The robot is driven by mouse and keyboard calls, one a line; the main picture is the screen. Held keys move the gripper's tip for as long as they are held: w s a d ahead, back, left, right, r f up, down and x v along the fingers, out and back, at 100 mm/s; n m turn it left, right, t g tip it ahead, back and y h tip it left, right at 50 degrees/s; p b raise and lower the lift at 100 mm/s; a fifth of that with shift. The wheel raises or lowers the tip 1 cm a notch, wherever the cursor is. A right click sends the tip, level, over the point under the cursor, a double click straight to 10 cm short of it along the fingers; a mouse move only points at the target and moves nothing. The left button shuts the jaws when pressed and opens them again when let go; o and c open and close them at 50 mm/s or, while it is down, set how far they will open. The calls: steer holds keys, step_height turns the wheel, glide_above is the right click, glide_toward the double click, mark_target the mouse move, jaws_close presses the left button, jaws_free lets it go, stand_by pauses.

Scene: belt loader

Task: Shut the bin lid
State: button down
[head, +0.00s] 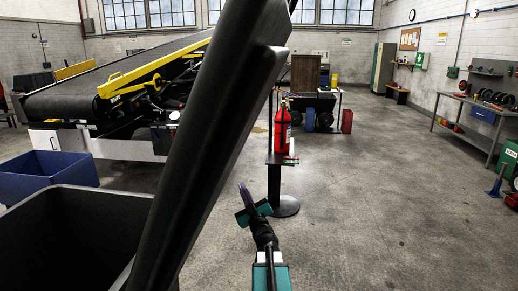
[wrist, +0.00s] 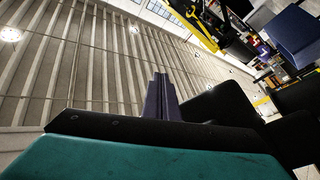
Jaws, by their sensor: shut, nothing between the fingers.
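The dark bin (head: 70,230) stands at the lower left of the head view, its top open. Its black lid (head: 205,125) is raised and steeply tilted, crossing the picture from the bottom up to the top edge. The lid's hinge is not clearly visible. My gripper (head: 243,192) is right of the lid in the head view, apart from it in the picture; the depth gap is hard to judge. Its fingers also show in the wrist view (wrist: 162,98), closed together and empty. Dark shapes at the right of the wrist view could be the bin or lid; I cannot tell.
A blue tub (head: 50,174) stands beyond the bin, before a belt loader (head: 130,80) with yellow rails. A post stand (head: 275,185) with a red fire extinguisher (head: 282,130) is just beyond my gripper.

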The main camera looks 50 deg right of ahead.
steer(key=s+r+n+t+y+b, duration=0.2)
steer(key=s+r+n+t+y, duration=0.5)
steer(key=s+r+n+y, duration=0.65)
steer(key=s+a+r+n+g+y, duration=0.3)
steer(key=s+r+n+y, duration=0.1)
steer(key=s, duration=0.4)
steer(key=s+a+r+n+g+y, duration=0.3)
steer(key=s+a+n+y, duration=0.1)
steer(key=s+n, duration=0.3)
steer(key=shift+s+r+b, duration=0.4)
steer(key=shift+s+b, duration=0.05)
steer(key=shift+w+a+y, duration=0.1)
steer(key=shift+a+y, duration=0.05)
steer(key=shift+y, duration=0.1)
steer(key=p+x, duration=0.4)
steer(key=x, duration=1)
steer(key=shift+f, duration=0.15)
